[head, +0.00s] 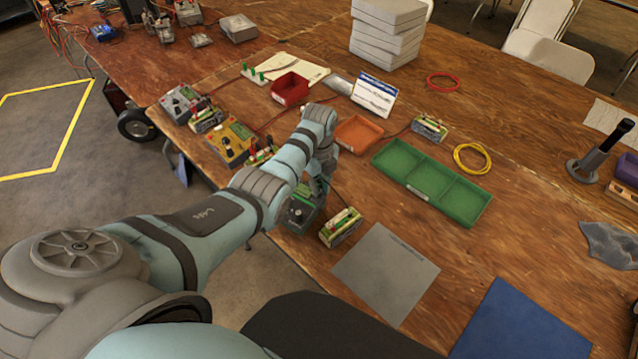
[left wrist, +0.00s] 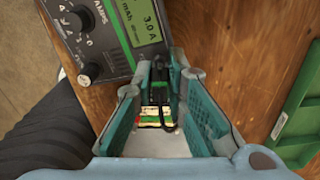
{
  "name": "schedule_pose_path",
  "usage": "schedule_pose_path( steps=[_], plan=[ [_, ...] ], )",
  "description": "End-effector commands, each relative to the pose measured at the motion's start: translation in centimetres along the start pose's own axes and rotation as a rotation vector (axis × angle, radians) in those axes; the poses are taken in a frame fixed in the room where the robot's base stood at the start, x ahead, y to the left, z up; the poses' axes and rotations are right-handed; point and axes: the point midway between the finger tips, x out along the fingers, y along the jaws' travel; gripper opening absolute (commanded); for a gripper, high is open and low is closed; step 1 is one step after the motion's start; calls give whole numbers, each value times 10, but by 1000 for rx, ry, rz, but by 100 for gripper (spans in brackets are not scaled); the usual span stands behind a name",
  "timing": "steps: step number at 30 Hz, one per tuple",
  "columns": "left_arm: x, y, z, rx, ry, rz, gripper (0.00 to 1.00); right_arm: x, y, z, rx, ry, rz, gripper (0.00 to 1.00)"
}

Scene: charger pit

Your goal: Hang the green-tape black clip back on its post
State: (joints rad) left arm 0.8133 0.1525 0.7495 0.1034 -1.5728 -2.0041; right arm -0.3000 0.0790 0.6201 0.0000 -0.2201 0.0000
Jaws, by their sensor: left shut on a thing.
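My left gripper (head: 318,187) points down beside a dark charger (head: 299,212) at the table's near left edge. In the left wrist view its two teal fingers (left wrist: 160,92) are shut on the black clip (left wrist: 157,88). A small green, white and red piece (left wrist: 155,117) shows below the black part between the fingers; I cannot tell whether it belongs to the clip. I cannot make out the clip's post. My right gripper is not in view.
A battery pack (head: 340,227) stands right of the charger, near a grey mat (head: 386,272). A green divided tray (head: 432,182) and an orange tray (head: 358,134) lie beyond. A yellow charger (head: 230,142) and other packs stand to the left.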

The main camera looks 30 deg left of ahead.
Motion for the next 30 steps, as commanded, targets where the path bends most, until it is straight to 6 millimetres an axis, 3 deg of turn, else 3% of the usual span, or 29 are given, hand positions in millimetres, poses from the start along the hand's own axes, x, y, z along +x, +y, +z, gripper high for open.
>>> schedule_pose_path(
  steps=[25, 26, 30],
  plan=[
    [2, 0, 0, 0, 0, -1, 0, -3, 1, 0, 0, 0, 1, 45],
    [2, 0, 0, 0, 0, -1, 16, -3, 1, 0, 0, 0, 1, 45],
    [2, 0, 0, 0, 0, -1, 36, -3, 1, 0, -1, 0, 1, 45]
  ],
)
